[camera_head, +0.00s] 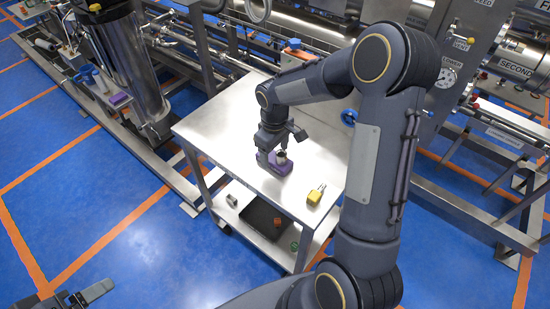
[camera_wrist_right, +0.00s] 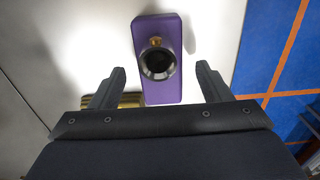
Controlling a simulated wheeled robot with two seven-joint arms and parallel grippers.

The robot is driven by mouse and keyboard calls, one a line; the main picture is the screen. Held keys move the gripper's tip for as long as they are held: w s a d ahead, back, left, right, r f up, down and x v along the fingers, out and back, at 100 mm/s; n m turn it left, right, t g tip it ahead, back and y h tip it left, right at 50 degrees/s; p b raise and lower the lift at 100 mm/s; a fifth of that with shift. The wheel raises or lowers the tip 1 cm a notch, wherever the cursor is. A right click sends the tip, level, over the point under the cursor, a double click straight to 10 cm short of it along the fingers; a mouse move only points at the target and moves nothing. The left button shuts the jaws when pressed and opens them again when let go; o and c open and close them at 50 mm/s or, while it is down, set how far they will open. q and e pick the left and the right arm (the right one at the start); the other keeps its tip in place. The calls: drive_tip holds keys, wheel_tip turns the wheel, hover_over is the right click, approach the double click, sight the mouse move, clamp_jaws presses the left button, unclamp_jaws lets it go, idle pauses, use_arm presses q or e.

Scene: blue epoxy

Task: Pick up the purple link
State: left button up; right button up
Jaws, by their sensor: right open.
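The purple link (camera_head: 283,169) lies on the steel table, a rounded purple block with a dark round ring and a small brass part. In the right wrist view the purple link (camera_wrist_right: 160,27) is upright in the picture, its lower part between the fingers. My right gripper (camera_head: 284,143) is over the link in the head view and hides part of it. In the wrist view my right gripper (camera_wrist_right: 161,70) is open, with a gap on each side of the link. Part of my left gripper (camera_head: 88,294) shows at the bottom left; its jaw state is unclear.
A yellow padlock (camera_head: 316,194) lies on the table (camera_head: 225,118) near its front edge. A brass-coloured thing (camera_wrist_right: 130,99) is partly hidden by my gripper. The lower shelf (camera_head: 233,217) holds a dark mat and small parts. Another purple thing (camera_head: 120,99) is at the left machinery.

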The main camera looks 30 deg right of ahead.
drive_tip(key=shift+f, duration=0.95)
drive_tip(key=c, duration=1.2)
drive_tip(key=shift+r, duration=0.1)
